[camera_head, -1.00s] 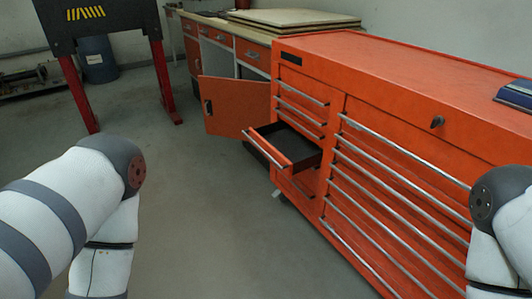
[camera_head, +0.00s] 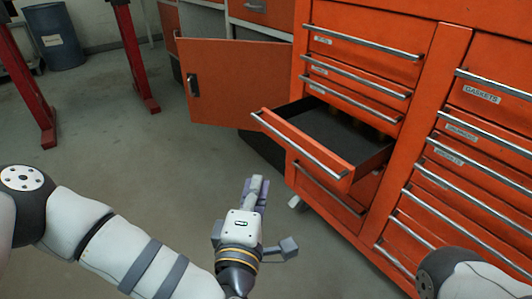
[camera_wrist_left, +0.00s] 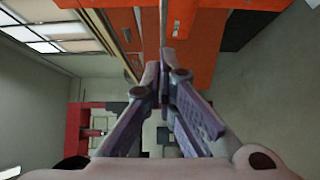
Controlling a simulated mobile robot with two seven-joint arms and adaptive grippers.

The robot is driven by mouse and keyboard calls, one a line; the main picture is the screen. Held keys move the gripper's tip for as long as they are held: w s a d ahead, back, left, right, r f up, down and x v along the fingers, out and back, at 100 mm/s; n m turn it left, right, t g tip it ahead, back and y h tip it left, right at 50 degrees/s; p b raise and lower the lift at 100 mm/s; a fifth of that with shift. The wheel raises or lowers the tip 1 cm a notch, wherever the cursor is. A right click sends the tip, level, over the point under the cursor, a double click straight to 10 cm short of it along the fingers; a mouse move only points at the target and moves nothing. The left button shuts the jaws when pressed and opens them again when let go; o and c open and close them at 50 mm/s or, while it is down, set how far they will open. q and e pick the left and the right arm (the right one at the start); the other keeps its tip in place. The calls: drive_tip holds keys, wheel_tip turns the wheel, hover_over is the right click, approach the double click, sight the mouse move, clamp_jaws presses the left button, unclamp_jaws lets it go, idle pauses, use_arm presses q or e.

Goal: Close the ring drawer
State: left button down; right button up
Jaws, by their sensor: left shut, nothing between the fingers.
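An orange drawer (camera_head: 307,146) with a silver bar handle stands pulled out from the left column of the orange tool cabinet. Its dark inside shows and looks mostly empty; its label is hidden from me. My left gripper (camera_head: 257,186) is in front of the drawer and below its front panel in the head view, apart from the handle. Its fingers are shut with nothing between them. In the left wrist view the shut fingertips (camera_wrist_left: 165,72) point toward orange cabinet surfaces. My right gripper is out of view; only part of that arm shows at lower right.
Closed labelled drawers (camera_head: 362,75) sit above the open one, and a right column has more, one marked GASKETS. An orange cabinet door (camera_head: 232,85) hangs open behind to the left. A blue barrel (camera_head: 52,38) and red legs stand farther left. Grey floor is clear.

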use_arm(q)
drive_tip(key=w+d+b, duration=0.3)
drive_tip(key=w+d, duration=0.2)
drive_tip(key=w, duration=0.6)
drive_tip(key=shift+b, duration=0.3)
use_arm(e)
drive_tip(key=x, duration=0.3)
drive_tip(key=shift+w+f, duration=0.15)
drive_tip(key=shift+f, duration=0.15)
use_arm(q)
drive_tip(key=shift+r, duration=0.1)
